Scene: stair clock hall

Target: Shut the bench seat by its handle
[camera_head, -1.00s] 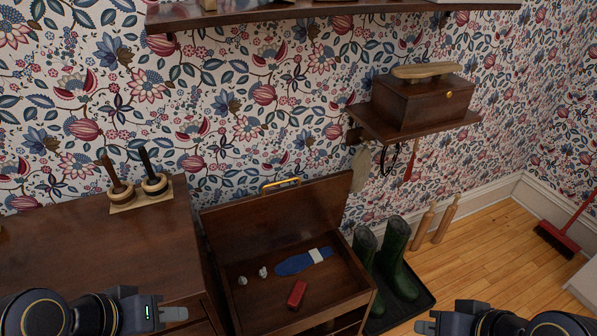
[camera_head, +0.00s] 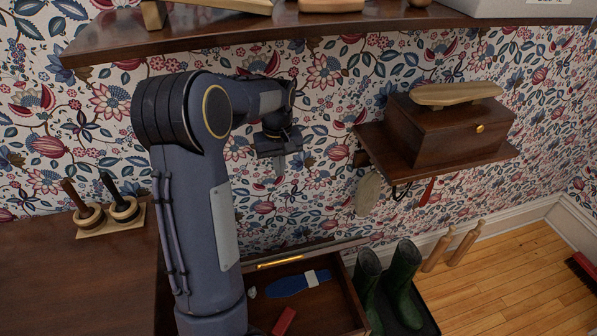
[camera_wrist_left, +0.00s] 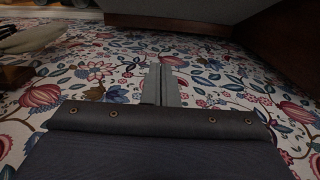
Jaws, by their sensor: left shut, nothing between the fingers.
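The bench seat (camera_head: 345,246) stands open in the head view, its lid upright near the wall and seen almost edge-on from above. Its brass handle (camera_head: 280,262) is on the lid near the upper edge. The open bench box (camera_head: 345,310) shows below the lid, partly hidden by my left arm. My left gripper (camera_head: 280,165) is shut and empty, above the handle and apart from it, in front of the wallpaper. Its closed fingers also show in the left wrist view (camera_wrist_left: 162,85). My right gripper is out of view.
A blue brush-like item (camera_head: 290,284) and a red block (camera_head: 284,320) lie inside the bench. Green boots (camera_head: 404,280) stand right of it. A wall shelf (camera_head: 440,160) with a wooden box (camera_head: 450,130) is to the right; a long shelf (camera_head: 200,38) runs above.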

